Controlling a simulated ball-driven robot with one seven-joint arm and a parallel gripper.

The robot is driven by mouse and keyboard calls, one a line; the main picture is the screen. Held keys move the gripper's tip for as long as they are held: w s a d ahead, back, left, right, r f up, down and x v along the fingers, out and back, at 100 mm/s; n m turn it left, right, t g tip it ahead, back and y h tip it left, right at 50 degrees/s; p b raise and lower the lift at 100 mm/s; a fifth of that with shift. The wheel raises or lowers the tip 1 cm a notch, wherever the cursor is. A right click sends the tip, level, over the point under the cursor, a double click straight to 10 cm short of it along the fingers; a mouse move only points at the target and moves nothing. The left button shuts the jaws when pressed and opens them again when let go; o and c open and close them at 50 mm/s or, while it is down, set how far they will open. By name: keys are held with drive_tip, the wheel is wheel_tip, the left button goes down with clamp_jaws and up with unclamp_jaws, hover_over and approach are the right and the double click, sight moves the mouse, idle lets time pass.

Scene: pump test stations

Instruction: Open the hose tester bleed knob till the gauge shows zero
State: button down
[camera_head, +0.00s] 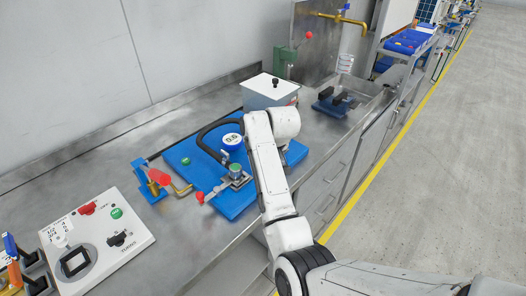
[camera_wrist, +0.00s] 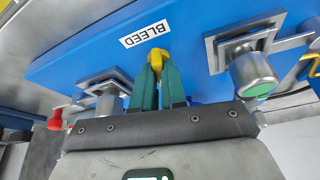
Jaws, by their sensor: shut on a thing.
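The hose tester's blue board (camera_head: 232,200) lies on the steel bench. Its round blue gauge (camera_head: 231,141) has a white face that appears to read 0.6. In the wrist view, the yellow bleed knob (camera_wrist: 157,58) sits just below the white BLEED label (camera_wrist: 146,33) on the blue board. My gripper (camera_wrist: 157,75), with green fingers, is shut on this knob, one finger on each side. In the head view my arm hides the gripper and the knob.
A black hose (camera_head: 205,130) arches over the board. A metal fitting with a green cap (camera_wrist: 258,75) stands right of my fingers, and a red-tipped lever (camera_wrist: 55,120) lies left. A grey box (camera_head: 270,91) stands behind, and a white switch panel (camera_head: 95,240) sits front left.

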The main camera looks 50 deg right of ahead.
drive_tip(key=shift+d+n+y+p, duration=0.1)
drive_tip(key=shift+n+y+p, duration=0.3)
drive_tip(key=shift+n+p, duration=0.7)
drive_tip(key=shift+n, duration=0.3)
drive_tip(key=c, duration=1.2)
unclamp_jaws()
drive_tip(key=v, duration=1)
drive_tip(key=shift+s+r+b, duration=0.2)
drive_tip(key=shift+r+b, duration=0.1)
drive_tip(key=shift+b, duration=0.05)
